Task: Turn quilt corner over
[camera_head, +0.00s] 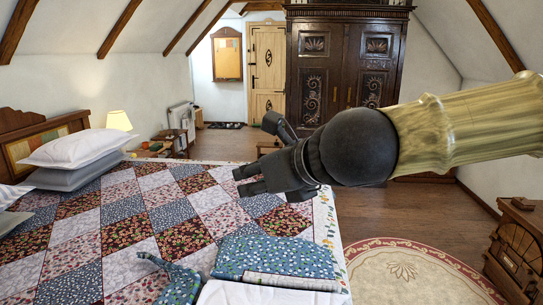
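The patchwork quilt (122,209) covers the bed in red, white and blue floral patches, with a pale floral border along its right edge. Near its front right, a blue floral piece of fabric (270,254) lies folded with a pale strip at its lower edge; I cannot tell if it is part of the quilt. My gripper (252,149) reaches in from the right, above the quilt's right side. Its black fingers are spread apart with nothing seen between them, pointing left. The gripper hides a patch of the quilt's right edge.
Pillows (72,151) lie by the headboard (45,139). A crumpled teal cloth (171,281) and a white cloth (265,294) lie at the bed's front. A rug (411,271) covers the floor right of the bed. A wooden cabinet (516,250) stands far right.

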